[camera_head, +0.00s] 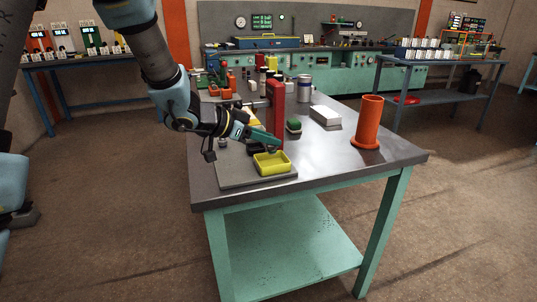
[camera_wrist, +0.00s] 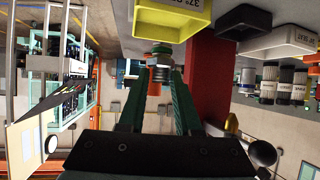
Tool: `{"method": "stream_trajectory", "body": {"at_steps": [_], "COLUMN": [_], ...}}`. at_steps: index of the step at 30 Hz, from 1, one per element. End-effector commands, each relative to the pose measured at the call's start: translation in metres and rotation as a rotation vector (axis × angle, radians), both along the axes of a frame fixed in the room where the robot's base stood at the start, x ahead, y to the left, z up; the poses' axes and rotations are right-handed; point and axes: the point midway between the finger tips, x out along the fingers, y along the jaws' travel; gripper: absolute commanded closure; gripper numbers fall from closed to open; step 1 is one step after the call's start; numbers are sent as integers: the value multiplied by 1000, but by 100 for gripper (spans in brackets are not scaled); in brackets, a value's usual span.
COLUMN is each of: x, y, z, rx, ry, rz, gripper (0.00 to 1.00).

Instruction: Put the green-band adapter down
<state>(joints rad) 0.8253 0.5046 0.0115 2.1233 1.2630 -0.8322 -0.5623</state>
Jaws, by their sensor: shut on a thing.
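My gripper (camera_head: 270,140) reaches in from the left, low over the near part of the table, just above a yellow tray (camera_head: 271,163). In the wrist view my gripper (camera_wrist: 161,78) has its two teal fingers closed on a small metal fitting with stacked rings, the adapter (camera_wrist: 160,60). A yellow tray with a label also shows in the wrist view (camera_wrist: 174,22), close beyond the adapter. The adapter cannot be made out in the head view.
A red upright post (camera_head: 276,110) stands right behind my gripper. A grey mat (camera_head: 230,176) lies under the yellow tray. An orange flanged cylinder (camera_head: 369,120), a white box (camera_head: 325,115) and a green-topped item (camera_head: 293,126) stand farther right. The table's front right is clear.

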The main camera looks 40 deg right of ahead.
Motion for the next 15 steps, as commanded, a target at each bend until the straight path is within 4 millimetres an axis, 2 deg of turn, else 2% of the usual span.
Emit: {"method": "stream_trajectory", "body": {"at_steps": [7, 15], "x": [0, 0], "y": [0, 0], "z": [-32, -39], "rx": [3, -1], "ry": [3, -1], "rz": [1, 0], "gripper": [100, 100]}}
